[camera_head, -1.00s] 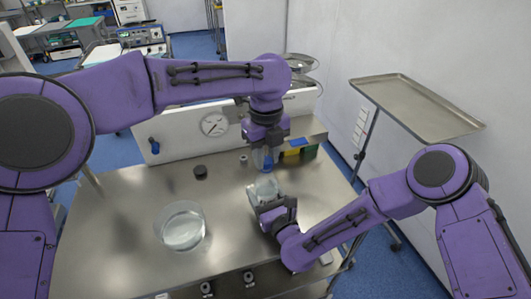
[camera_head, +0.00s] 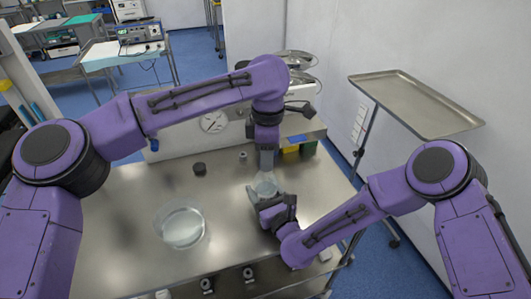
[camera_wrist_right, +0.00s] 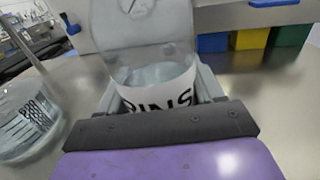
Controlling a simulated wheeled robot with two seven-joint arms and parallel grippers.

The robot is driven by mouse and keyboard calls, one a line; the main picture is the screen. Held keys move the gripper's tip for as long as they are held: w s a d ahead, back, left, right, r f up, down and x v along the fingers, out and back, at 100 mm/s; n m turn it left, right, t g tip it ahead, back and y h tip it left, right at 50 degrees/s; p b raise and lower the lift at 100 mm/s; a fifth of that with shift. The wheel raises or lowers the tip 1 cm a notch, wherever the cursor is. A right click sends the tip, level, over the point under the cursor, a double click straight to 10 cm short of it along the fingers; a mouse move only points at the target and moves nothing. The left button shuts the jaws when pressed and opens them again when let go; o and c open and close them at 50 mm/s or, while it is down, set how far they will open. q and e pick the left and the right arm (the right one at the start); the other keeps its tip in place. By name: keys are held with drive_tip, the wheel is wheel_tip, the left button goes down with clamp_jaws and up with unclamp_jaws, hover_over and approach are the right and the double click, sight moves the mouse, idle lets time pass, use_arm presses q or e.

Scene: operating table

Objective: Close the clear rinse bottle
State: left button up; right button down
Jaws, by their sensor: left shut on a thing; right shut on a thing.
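The clear rinse bottle (camera_head: 265,187) stands on the steel table, right of its middle. In the right wrist view the bottle (camera_wrist_right: 150,75) shows clear walls, liquid inside and a white label with black letters; its top is out of frame. My right gripper (camera_head: 268,203) is shut around the bottle's lower body, and its fingers show on both sides of it in the wrist view. My left gripper (camera_head: 266,166) points straight down just above the bottle's top. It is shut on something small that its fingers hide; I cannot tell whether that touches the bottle.
A clear round basin (camera_head: 181,226) with liquid stands to the left, near the front. A dark round disc (camera_head: 199,168) and a small grey piece (camera_head: 243,156) lie farther back. Blue, yellow and green bins (camera_head: 292,149) stand at the back right. The left table area is clear.

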use_arm(q)
drive_tip(key=m, duration=0.4)
drive_tip(key=shift+s+d+f, duration=0.1)
drive_tip(key=shift+s+d, duration=0.05)
drive_tip(key=shift+s, duration=0.1)
drive_tip(key=shift+w+a+m, duration=0.3)
drive_tip(key=shift+m, duration=0.1)
drive_tip(key=o, duration=1)
drive_tip(key=shift+r, duration=0.2)
wheel_tip(320, 180, up, 4)
drive_tip(key=shift+r, duration=0.15)
